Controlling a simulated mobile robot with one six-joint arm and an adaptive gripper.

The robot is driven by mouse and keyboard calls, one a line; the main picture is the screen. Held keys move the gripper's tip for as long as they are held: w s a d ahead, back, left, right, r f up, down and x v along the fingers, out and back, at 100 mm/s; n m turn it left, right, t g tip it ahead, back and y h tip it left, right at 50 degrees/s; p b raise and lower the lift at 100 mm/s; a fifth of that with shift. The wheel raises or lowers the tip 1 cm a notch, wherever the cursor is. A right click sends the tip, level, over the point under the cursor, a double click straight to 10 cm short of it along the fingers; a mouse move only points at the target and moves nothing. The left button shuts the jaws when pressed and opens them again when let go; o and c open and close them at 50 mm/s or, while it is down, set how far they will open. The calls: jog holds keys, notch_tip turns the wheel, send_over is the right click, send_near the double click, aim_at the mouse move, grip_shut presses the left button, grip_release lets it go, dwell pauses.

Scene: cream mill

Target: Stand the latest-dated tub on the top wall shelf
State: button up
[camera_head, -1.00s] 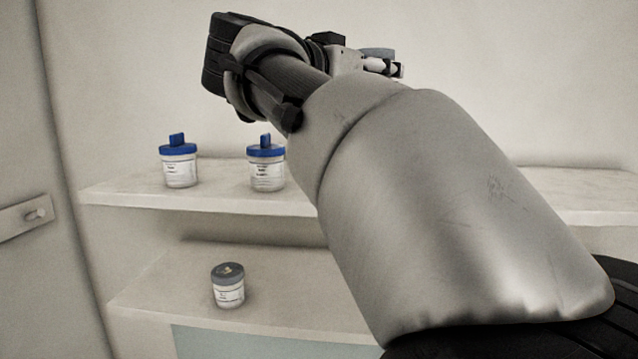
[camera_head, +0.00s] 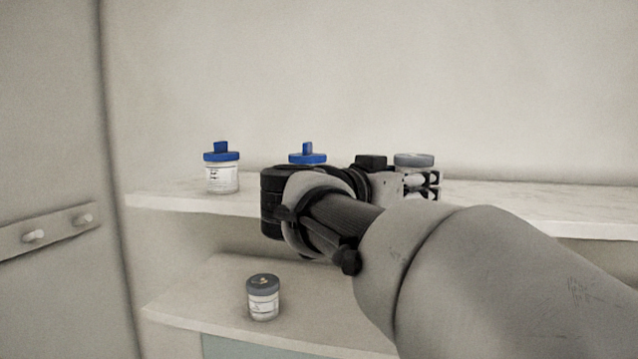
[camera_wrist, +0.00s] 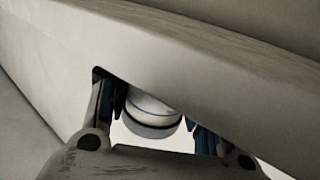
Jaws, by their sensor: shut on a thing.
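My gripper (camera_head: 420,182) is shut on a tub with a grey lid (camera_head: 413,159). The tub is level with the upper wall shelf (camera_head: 520,212), right of the other tubs there; I cannot tell whether it touches the shelf. In the wrist view, the held tub (camera_wrist: 153,112) shows between the fingers, partly hidden by the shelf's pale edge. A blue-lidded tub (camera_head: 222,178) stands on the upper shelf at left. A second blue-lidded tub (camera_head: 307,157) is mostly hidden behind my wrist. A grey-lidded tub (camera_head: 263,300) stands on the lower shelf. The dates are unreadable.
The lower shelf (camera_head: 190,305) lies below, largely hidden by my arm at right. A pale panel with a peg rail (camera_head: 50,230) stands at the left. The upper shelf looks clear to the right of my gripper.

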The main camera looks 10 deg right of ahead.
jog(key=shift+f, duration=0.1)
jog(key=o, duration=1.3)
jog(key=shift+r, duration=0.25)
jog(key=v, duration=1.2)
jog(key=shift+b, duration=0.45)
jog(key=shift+s+f, duration=0.1)
jog(key=shift+f, duration=0.05)
